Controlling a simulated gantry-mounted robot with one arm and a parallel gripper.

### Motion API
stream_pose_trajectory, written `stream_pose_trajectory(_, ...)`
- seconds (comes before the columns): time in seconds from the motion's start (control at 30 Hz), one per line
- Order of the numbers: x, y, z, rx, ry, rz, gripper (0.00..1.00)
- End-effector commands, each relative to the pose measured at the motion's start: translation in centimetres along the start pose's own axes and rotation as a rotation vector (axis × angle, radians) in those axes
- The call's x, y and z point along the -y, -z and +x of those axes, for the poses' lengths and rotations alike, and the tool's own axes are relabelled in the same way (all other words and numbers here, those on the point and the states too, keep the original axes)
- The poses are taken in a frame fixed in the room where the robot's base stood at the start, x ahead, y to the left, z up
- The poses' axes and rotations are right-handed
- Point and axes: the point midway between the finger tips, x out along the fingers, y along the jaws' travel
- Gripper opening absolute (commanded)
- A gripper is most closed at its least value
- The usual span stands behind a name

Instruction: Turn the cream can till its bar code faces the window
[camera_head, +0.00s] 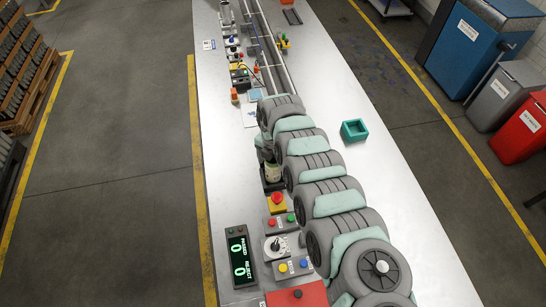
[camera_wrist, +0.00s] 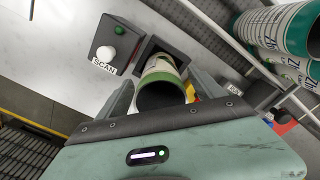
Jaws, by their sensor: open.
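The cream can (camera_wrist: 158,74) stands in a dark square holder (camera_wrist: 147,47) in the wrist view, with a green band at its near rim and a dark open or shaded end toward me. A small patch of it shows in the head view (camera_head: 271,173), beside my arm. My gripper (camera_wrist: 160,92) is open, with one grey finger on each side of the can. I cannot tell whether either finger touches it. No bar code shows on the visible side. The window cannot be made out clearly.
A dark box (camera_wrist: 115,45) marked SCAN, with a white button and green lamp, is beside the holder. More green-and-white cans (camera_wrist: 283,32) are at upper right. The head view shows a counter display (camera_head: 240,258), a red stop button (camera_head: 277,197) and a teal tray (camera_head: 354,130).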

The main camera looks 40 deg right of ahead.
Motion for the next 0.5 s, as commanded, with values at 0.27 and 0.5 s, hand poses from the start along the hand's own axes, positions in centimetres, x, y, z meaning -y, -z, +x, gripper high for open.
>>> stream_pose_trajectory(0.27,0.04,0.11,0.67,-0.001,0.001,0.000,0.77)
stream_pose_trajectory(0.5,0.04,0.08,0.63,-0.001,0.001,0.000,0.67)
